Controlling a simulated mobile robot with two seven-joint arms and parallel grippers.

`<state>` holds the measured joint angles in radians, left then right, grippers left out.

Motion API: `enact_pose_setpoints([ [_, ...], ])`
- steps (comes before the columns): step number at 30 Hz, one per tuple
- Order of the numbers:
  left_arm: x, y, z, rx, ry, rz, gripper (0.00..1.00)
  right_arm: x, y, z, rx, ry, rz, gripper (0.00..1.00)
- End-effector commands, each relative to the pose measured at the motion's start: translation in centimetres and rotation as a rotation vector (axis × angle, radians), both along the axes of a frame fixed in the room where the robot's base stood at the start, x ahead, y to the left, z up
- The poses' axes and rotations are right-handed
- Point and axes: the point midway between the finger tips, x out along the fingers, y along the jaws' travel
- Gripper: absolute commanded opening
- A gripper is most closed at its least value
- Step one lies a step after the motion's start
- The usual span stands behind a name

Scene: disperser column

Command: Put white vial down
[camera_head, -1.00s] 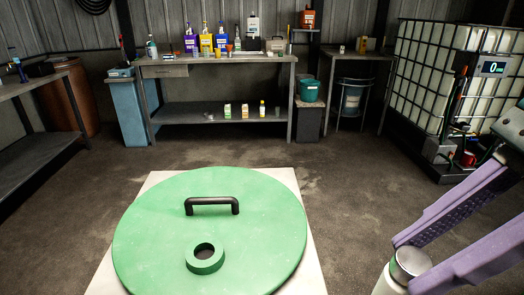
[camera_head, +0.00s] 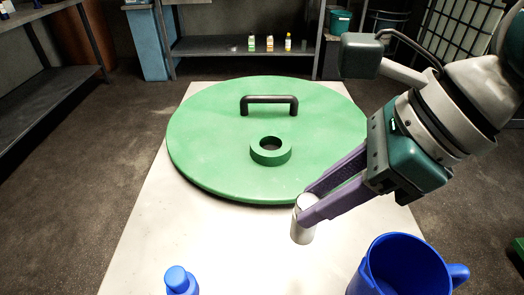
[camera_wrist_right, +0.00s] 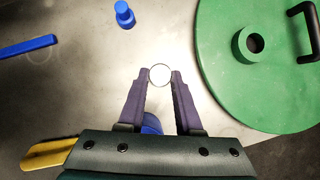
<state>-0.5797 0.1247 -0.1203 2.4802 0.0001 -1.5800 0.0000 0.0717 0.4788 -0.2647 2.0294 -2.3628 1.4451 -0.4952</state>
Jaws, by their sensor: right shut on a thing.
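The white vial (camera_head: 302,232) is a small pale cylinder with a round top. My right gripper (camera_head: 308,206) is shut on its upper part, with one purple finger on either side. The vial is about upright at the near edge of the green lid, over the white tabletop (camera_head: 240,240). I cannot tell whether its base touches the table. In the right wrist view its round top (camera_wrist_right: 160,75) sits between the fingertips. My left gripper is not in view.
A green round lid (camera_head: 215,150) with a black handle and a green ring covers the table's far part. A blue mug (camera_head: 405,265) stands near right, and a blue bottle (camera_head: 178,282) near left. A blue bar (camera_wrist_right: 28,45) lies left in the wrist view. White tabletop around the vial is bare.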

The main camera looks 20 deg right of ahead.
Motion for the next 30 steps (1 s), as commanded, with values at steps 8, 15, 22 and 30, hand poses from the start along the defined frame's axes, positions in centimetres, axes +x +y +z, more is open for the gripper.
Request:
enact_pose_setpoints([
  [8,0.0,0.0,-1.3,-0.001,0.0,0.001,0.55,0.0,0.0,-5.9,0.001,0.0,0.001,0.0],
  [15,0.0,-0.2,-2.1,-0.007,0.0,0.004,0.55,0.0,0.1,-8.8,0.002,0.002,-0.001,0.0],
  [22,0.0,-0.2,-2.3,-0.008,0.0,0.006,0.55,0.0,0.0,-10.2,0.0,-0.002,0.001,0.0],
  [30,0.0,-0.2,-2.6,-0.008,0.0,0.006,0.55,0.0,0.0,-10.5,-0.001,-0.002,0.002,0.0],
])
